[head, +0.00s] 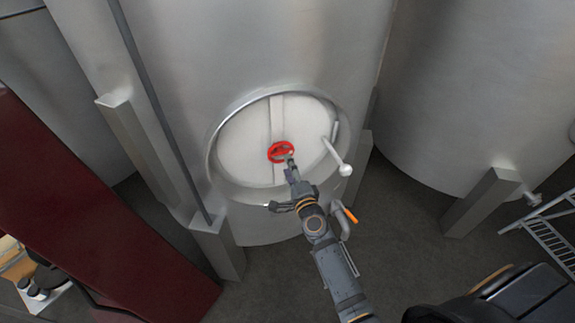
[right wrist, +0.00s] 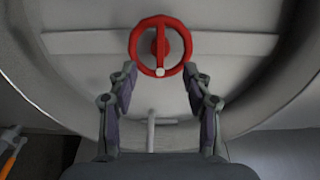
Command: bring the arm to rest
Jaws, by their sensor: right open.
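My right gripper (head: 281,180) is open in front of a round tank hatch (head: 240,150), near a red handwheel (head: 281,152) at the middle of the hatch. In the right wrist view the two fingers of the right gripper (right wrist: 161,85) stand apart, one below each side of the red handwheel (right wrist: 160,46). The wheel shows whole there, with a bar across it; I cannot tell whether a fingertip touches its rim. Nothing is held between the fingers. My left gripper is not in view.
A white-knobbed handle (head: 344,169) juts out at the hatch's right. An orange-handled valve (head: 350,215) sits below it. Steel tanks (head: 480,90) stand on both sides, with a dark red panel (head: 75,200) at left and a metal rack (head: 550,240) at right. Dark floor (head: 400,240) shows between.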

